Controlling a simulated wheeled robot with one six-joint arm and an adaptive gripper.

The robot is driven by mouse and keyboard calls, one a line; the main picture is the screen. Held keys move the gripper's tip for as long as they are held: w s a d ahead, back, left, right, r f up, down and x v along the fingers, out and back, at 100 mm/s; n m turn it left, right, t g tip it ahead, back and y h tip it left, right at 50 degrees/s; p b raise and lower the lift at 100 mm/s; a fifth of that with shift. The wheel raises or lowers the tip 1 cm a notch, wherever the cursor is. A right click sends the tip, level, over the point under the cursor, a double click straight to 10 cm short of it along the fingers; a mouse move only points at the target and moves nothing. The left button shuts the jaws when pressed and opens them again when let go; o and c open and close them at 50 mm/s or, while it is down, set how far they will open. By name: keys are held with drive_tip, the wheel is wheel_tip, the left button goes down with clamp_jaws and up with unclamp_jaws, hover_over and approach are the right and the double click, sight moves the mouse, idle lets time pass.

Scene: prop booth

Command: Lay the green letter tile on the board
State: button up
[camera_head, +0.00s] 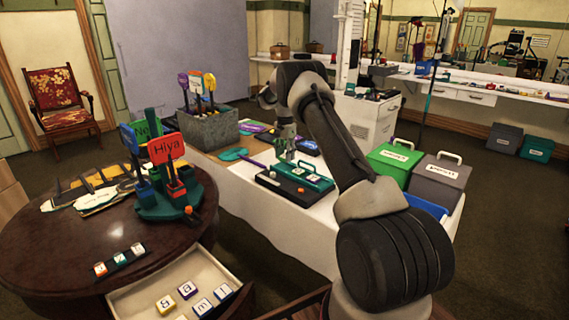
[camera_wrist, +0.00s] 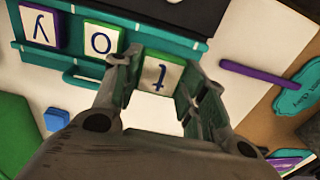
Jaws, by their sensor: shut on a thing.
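The green letter tile (camera_wrist: 158,77), marked "t", is between the fingers of my gripper (camera_wrist: 158,85), which is shut on it. In the head view my gripper (camera_head: 286,152) is over the back of the board (camera_head: 290,196), and the green tile is hidden.
A purple stick (camera_wrist: 257,78) lies right of the board in the wrist view. The white-covered table (camera_head: 240,185) also bears a grey box (camera_head: 208,132). Green (camera_head: 394,160) and grey (camera_head: 440,172) bins stand right. An open drawer (camera_head: 140,300) holds several tiles.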

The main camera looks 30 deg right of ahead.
drive_tip(key=shift+f, duration=1.9)
drive_tip(key=o, duration=0.9)
drive_tip(key=shift+f, duration=0.1)
